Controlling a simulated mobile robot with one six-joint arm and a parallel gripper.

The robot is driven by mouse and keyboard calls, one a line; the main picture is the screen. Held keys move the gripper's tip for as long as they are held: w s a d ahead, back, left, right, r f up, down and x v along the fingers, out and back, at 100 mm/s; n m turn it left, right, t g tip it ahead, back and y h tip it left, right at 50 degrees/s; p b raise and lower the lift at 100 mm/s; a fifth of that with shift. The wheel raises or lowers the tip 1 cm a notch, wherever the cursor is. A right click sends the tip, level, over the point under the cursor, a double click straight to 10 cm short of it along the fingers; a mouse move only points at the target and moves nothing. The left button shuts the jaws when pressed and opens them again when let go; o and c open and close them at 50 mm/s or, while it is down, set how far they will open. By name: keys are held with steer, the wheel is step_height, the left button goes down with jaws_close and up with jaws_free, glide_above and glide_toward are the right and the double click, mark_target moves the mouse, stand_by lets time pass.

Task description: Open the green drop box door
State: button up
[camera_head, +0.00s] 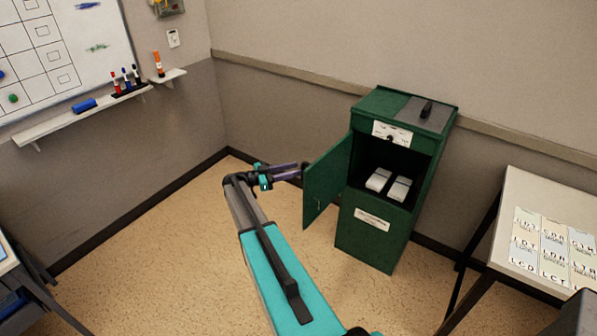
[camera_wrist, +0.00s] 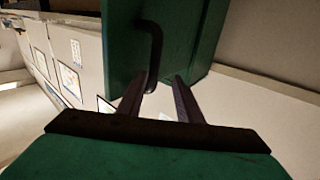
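The green drop box (camera_head: 372,240) stands against the back wall. Its green door (camera_head: 328,182) is swung well open to the left, showing a dark inside with two pale packets (camera_head: 388,184). My gripper (camera_head: 304,168) is at the door's outer side, near its free edge. In the wrist view, my gripper's two fingers (camera_wrist: 162,76) are spread apart below the dark door handle (camera_wrist: 154,45) on the green door (camera_wrist: 122,50). The handle's lower end is beside the left finger; I cannot tell whether they touch. The fingers hold nothing that I can see.
A table with lettered cards (camera_head: 516,190) stands at the right of the box. A whiteboard (camera_head: 60,50) and marker shelf (camera_head: 85,118) are on the left wall. A dark object (camera_head: 427,108) is on the box top. The floor left of the door is clear.

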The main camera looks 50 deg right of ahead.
steer(key=b+v, duration=0.2)
steer(key=v, duration=0.8)
steer(key=shift+b, duration=0.4)
